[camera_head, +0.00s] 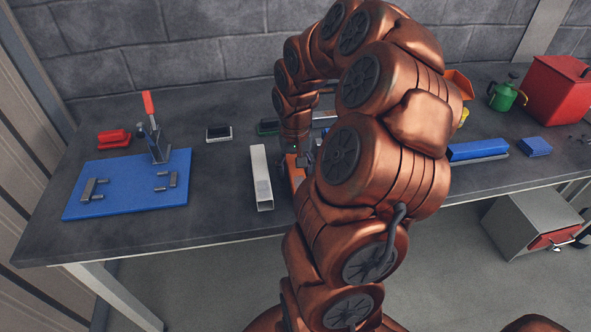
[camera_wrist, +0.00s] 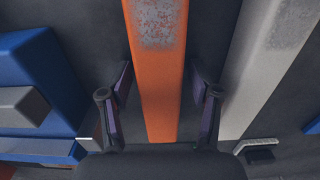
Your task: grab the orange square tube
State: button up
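The orange square tube (camera_wrist: 158,85) runs down the middle of the wrist view, with a worn grey patch on its upper part. In the head view only a small part of the orange tube (camera_head: 296,172) shows beside my arm, which hides the rest. My gripper (camera_wrist: 162,92) is open, with one dark finger on each side of the tube. Gaps show between both fingers and the tube. In the head view my gripper (camera_head: 303,158) is low over the bench and partly hidden by my arm.
A pale grey square tube (camera_head: 260,178) lies close beside the orange one; it also shows in the wrist view (camera_wrist: 270,62). A blue piece with grey blocks (camera_wrist: 45,60) is on the other side. A blue board with a red-handled clamp (camera_head: 125,196) lies at the bench's left.

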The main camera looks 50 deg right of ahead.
grip_shut()
dwell(0.3)
dwell(0.3)
